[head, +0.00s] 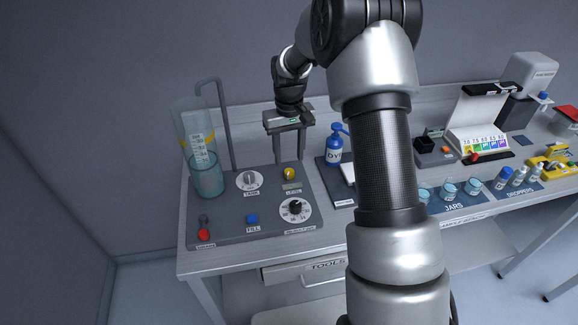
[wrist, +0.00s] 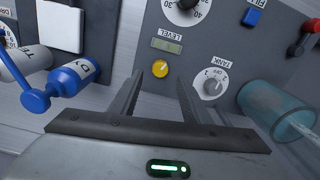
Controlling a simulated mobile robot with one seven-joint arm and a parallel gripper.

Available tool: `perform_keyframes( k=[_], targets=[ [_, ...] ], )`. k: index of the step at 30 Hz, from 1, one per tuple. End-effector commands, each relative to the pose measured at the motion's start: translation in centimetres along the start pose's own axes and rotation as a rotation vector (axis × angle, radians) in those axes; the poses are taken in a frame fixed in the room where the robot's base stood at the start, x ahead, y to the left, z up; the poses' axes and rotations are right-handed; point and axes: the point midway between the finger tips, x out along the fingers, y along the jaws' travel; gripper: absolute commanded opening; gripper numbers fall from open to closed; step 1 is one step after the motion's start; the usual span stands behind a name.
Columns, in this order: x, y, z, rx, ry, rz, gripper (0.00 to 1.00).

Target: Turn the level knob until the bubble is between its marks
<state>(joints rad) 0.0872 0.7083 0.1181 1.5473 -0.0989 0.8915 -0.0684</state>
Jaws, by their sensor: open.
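The yellow level knob (head: 290,173) sits on the grey panel, and it also shows in the wrist view (wrist: 160,68). The level window (wrist: 167,45) is a small greenish strip beside the knob, under the LEVEL label; its bubble and marks are too small to make out. My gripper (head: 289,150) is above the panel, pointing down near the knob. In the wrist view my gripper (wrist: 158,82) has its two fingers apart, with the knob seen between and just beyond the tips. The fingers do not appear to touch it.
The grey panel (head: 225,215) also carries a tank dial (head: 249,181), a numbered dial (head: 295,208), a blue fill button (head: 252,219) and a red drain handle (head: 204,233). A clear cylinder (head: 207,178) stands at its left. A blue bottle (head: 335,150) stands to the right.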

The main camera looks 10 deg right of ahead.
Motion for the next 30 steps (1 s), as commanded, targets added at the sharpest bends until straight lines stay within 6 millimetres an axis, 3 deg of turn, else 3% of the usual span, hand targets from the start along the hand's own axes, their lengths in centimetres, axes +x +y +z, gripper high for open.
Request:
perform_keyframes(
  k=[3,9,20,22,28,30],
  targets=[
    [2.4,0.0,0.1,0.001,-0.004,-0.001,0.43],
    [4.7,0.0,0.1,0.001,-0.002,0.000,0.43],
    [5.3,0.0,0.0,0.001,0.001,0.000,0.43],
    [5.3,0.0,0.0,0.000,0.001,0.000,0.37],
    [5.3,0.0,0.0,0.001,0.000,0.000,0.03],
    [5.3,0.0,0.0,0.005,0.000,0.000,0.02]
  ],
)
